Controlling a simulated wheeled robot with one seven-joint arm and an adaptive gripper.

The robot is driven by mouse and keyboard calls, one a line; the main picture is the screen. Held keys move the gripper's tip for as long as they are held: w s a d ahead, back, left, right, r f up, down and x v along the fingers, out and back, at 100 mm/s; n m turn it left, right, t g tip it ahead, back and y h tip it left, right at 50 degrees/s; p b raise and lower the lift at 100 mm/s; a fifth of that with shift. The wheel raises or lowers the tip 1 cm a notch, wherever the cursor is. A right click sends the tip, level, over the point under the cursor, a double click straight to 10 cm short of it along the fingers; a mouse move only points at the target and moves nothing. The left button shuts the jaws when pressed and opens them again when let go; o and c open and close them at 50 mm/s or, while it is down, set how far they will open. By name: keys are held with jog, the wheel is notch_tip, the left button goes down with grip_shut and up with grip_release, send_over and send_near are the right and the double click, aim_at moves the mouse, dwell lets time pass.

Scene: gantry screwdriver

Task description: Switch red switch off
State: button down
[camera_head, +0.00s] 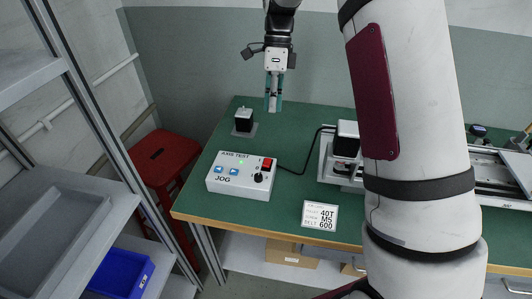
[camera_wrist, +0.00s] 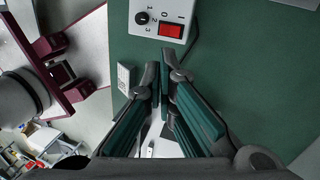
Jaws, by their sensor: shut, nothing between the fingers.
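The red switch (camera_head: 267,163) is on the upper right of the white control box (camera_head: 225,184), on the green table. It also shows near the top of the wrist view (camera_wrist: 171,31), by I and O marks. I cannot tell which way it is tipped. A black knob (camera_head: 258,178) sits below it in the head view. My gripper (camera_head: 273,108) points down above the table, behind the box and apart from it. Its teal-padded fingers are shut and empty; their tips (camera_wrist: 163,77) show just below the box in the wrist view.
A dark block (camera_head: 244,120) stands on the table left of my gripper. A cable (camera_head: 296,172) runs from the box to the gantry (camera_head: 347,140) at right. A label plate (camera_head: 319,216) lies in front. A red stool (camera_head: 169,158) and grey shelves stand left.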

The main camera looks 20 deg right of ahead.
aim_at(267, 163)
jog(key=f, duration=0.1)
jog(key=w+m, duration=0.1)
jog(key=f, duration=0.1)
jog(key=shift+w+d+f, duration=0.15)
jog(key=shift+w+f, duration=0.1)
jog(key=shift+f, duration=0.1)
jog(key=shift+f, duration=0.1)
jog(key=x, duration=1.3)
jog(key=shift+s+a+f, duration=0.2)
jog(key=shift+s+f, duration=0.1)
jog(key=shift+s, duration=0.05)
